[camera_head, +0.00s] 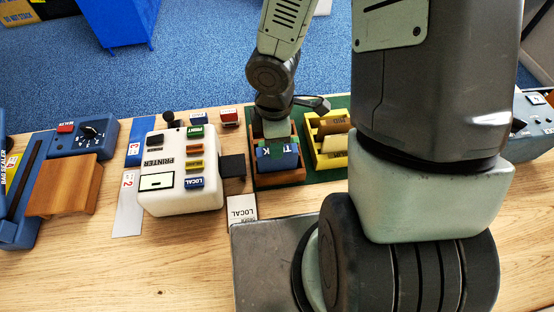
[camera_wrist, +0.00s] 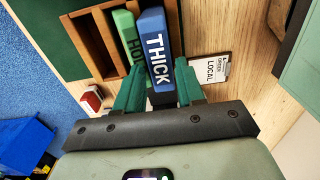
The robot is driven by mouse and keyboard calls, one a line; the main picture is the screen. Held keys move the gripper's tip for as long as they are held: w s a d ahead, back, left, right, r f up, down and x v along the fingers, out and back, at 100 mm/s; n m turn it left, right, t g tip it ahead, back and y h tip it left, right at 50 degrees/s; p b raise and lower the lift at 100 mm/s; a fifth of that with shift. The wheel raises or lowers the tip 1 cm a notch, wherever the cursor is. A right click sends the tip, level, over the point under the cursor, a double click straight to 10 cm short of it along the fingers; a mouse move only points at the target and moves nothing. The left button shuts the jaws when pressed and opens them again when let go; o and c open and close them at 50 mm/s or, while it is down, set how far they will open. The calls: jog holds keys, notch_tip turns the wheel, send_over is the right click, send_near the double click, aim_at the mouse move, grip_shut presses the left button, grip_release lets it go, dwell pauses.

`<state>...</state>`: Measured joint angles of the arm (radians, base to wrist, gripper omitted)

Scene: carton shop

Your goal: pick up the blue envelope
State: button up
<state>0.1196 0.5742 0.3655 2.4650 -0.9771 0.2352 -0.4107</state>
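The blue envelope (camera_wrist: 155,45), a thick block lettered THICK, stands in a wooden rack (camera_wrist: 90,42) beside a green envelope (camera_wrist: 130,38) partly lettered HOL. In the head view the blue envelope (camera_head: 291,160) shows only in part behind my fingers. My gripper (camera_wrist: 160,82) has its two green fingers apart, one on each side of the blue envelope's near end in the wrist view. In the head view my gripper (camera_head: 277,150) is down at the rack. I cannot tell whether either finger touches the blue envelope.
A white printer (camera_head: 180,170) with coloured labelled blocks stands left of the rack. A yellow rack (camera_head: 331,160) stands to its right on the green mat. A LOCAL order card (camera_head: 241,208) lies in front. The table's front left (camera_head: 150,270) is clear.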

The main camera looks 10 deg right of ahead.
jog(key=shift+f, duration=0.65)
grip_shut()
jog(key=shift+d, duration=0.1)
dwell(0.9)
